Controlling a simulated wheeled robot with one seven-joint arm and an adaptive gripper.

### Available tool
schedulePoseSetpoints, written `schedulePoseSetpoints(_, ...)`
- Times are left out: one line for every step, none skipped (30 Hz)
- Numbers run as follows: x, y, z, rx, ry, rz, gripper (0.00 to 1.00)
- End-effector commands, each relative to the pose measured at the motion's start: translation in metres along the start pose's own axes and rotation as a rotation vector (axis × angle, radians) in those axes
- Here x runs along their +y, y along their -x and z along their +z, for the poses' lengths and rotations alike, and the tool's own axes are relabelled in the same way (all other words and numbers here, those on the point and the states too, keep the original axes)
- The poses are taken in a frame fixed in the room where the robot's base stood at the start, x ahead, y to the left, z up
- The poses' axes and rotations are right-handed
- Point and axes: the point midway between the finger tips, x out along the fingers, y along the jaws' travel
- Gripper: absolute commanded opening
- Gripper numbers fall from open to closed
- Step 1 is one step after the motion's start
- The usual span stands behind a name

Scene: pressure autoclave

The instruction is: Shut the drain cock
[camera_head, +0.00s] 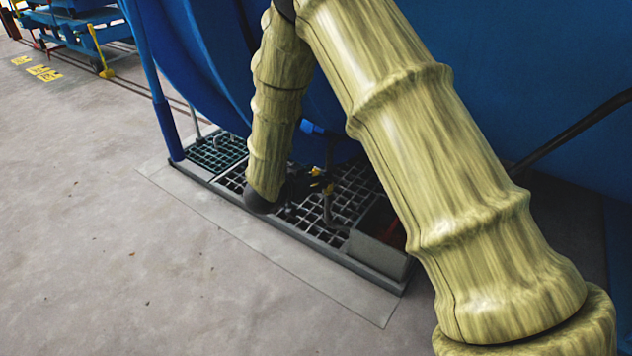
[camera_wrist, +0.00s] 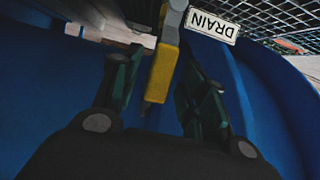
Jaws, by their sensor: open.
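The drain cock's yellow lever (camera_wrist: 162,72) hangs from a grey metal fitting (camera_wrist: 176,12) in the wrist view. My gripper (camera_wrist: 158,62) is open, with one dark green finger on each side of the lever. A gap shows on both sides, so neither finger clearly touches it. A white DRAIN tag (camera_wrist: 212,26) sits beside the fitting. In the head view, small yellow parts (camera_head: 317,172) show low above the floor grating. There my dark wrist is down at the grating, and my gripper's fingers are too small and dark to make out.
The big blue vessel (camera_head: 560,70) stands close above the grating (camera_head: 352,192), leaving tight room there. A grey block (camera_head: 378,254) lies at the grating's right end. A dark rod (camera_head: 575,130) slants at right. The concrete floor (camera_head: 90,220) at left is clear.

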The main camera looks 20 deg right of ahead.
Motion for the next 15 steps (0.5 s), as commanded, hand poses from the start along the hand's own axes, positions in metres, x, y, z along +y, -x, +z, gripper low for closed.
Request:
schedulePoseSetpoints(0.0001, -0.0041, 0.0014, -0.001, -0.001, 0.000, 0.43)
schedulePoseSetpoints(0.0001, -0.0056, 0.0012, -0.001, 0.000, 0.000, 0.43)
schedulePoseSetpoints(0.0002, -0.0071, 0.0010, -0.001, 0.000, 0.000, 0.43)
schedulePoseSetpoints(0.0003, -0.0080, 0.0008, -0.001, 0.000, 0.000, 0.43)
schedulePoseSetpoints(0.0003, -0.0086, 0.0006, -0.001, 0.000, 0.000, 0.43)
schedulePoseSetpoints(0.0003, -0.0091, 0.0003, -0.001, 0.000, 0.000, 0.43)
schedulePoseSetpoints(0.0003, -0.0093, 0.0002, -0.001, 0.000, 0.000, 0.43)
schedulePoseSetpoints(0.0003, -0.0093, 0.0000, -0.001, 0.000, 0.000, 0.43)
schedulePoseSetpoints(0.0003, -0.0093, -0.0001, -0.001, 0.000, 0.000, 0.43)
schedulePoseSetpoints(0.0003, -0.0092, -0.0002, -0.001, 0.000, 0.000, 0.43)
schedulePoseSetpoints(0.0003, -0.0092, -0.0002, -0.001, 0.000, 0.000, 0.43)
schedulePoseSetpoints(0.0003, -0.0092, -0.0002, -0.001, 0.000, 0.000, 0.43)
schedulePoseSetpoints(0.0003, -0.0092, -0.0002, -0.001, 0.000, 0.000, 0.43)
schedulePoseSetpoints(0.0002, -0.0091, -0.0002, -0.001, 0.000, 0.000, 0.39)
schedulePoseSetpoints(0.0003, -0.0091, -0.0001, -0.001, 0.000, 0.000, 0.32)
